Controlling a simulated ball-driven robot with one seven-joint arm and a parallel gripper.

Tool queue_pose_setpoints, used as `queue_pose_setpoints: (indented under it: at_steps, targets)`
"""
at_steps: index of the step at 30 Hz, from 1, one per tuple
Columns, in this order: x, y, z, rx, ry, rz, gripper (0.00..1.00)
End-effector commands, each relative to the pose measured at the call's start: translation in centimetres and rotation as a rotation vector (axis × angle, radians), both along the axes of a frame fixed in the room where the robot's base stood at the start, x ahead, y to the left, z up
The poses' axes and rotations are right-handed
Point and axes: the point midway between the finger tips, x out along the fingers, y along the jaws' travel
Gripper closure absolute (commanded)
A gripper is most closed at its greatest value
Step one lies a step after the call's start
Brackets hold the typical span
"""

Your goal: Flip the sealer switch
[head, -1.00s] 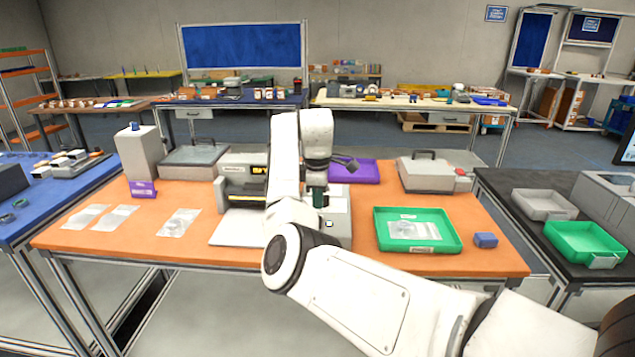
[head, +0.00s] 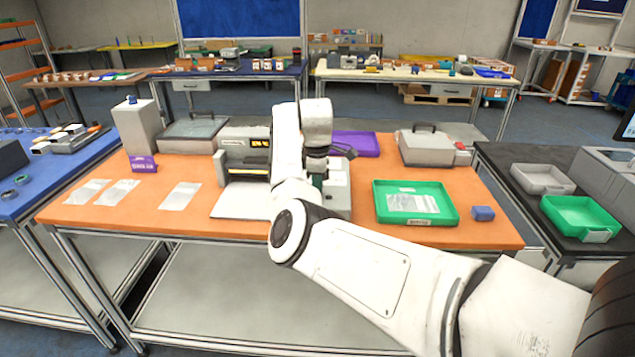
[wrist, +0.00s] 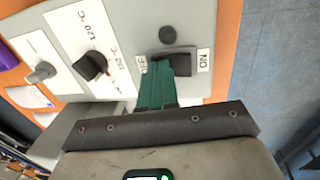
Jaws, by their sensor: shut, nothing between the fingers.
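The sealer (head: 245,160) is a grey machine near the middle of the orange table, partly hidden by my arm. The black sealer switch (wrist: 181,63) sits between an ON label on the right and a partly covered OFF label on the left. My gripper (wrist: 160,66) is shut and empty, its green fingers pointing at the switch. The fingertips overlap the left part of the switch; I cannot tell if they press on it.
The panel has a black temperature knob (wrist: 90,66) and a grey knob (wrist: 42,72) left of the switch, and a round dark button (wrist: 168,35) beside it. A green tray (head: 448,213) and a blue block (head: 483,213) lie right of the sealer. Clear bags (head: 180,196) lie left.

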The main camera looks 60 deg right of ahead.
Motion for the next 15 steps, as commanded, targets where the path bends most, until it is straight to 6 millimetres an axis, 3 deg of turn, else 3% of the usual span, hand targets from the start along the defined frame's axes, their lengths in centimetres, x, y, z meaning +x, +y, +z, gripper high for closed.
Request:
queue_pose_setpoints:
  at_steps: [15]
  targets:
    - [-0.50, 0.98, -0.06, 0.006, 0.005, 0.000, 1.00]
